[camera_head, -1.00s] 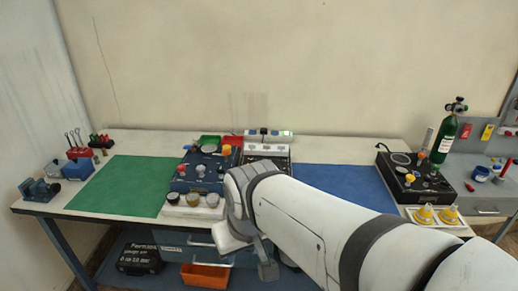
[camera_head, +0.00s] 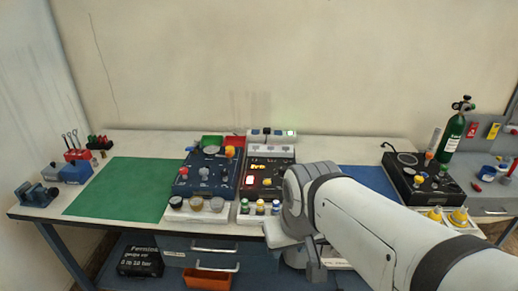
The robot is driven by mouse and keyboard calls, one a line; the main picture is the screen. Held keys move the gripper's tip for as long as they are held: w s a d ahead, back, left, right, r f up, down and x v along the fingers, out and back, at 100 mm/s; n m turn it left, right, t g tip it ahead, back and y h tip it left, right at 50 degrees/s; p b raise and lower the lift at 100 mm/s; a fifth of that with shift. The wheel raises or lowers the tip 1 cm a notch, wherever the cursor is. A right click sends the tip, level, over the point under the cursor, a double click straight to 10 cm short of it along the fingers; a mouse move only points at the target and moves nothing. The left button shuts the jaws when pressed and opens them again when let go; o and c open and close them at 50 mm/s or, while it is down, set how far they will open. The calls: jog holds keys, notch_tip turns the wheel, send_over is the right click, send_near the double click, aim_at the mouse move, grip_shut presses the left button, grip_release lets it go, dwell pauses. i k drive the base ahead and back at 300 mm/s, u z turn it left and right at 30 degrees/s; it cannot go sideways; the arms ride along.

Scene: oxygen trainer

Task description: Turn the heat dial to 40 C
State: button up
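A black control panel (camera_head: 254,185) stands on the middle of the bench, with glowing displays (camera_head: 258,168) and several small knobs. Which knob is the heat dial, and its setting, is too small to tell. My gripper (camera_head: 299,250) is at the arm's low end, near the bench's front edge. Its fingers are not clear, and I cannot tell whether it is open.
A blue panel (camera_head: 207,176) with knobs is left of the black one. A white tray (camera_head: 258,219) with small bottles stands in front. A green mat (camera_head: 125,190) lies left, a blue mat (camera_head: 368,179) right. Another black unit (camera_head: 418,184) and a green cylinder (camera_head: 451,140) stand far right.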

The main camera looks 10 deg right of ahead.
aim_at(283, 169)
jog(key=i, duration=0.95)
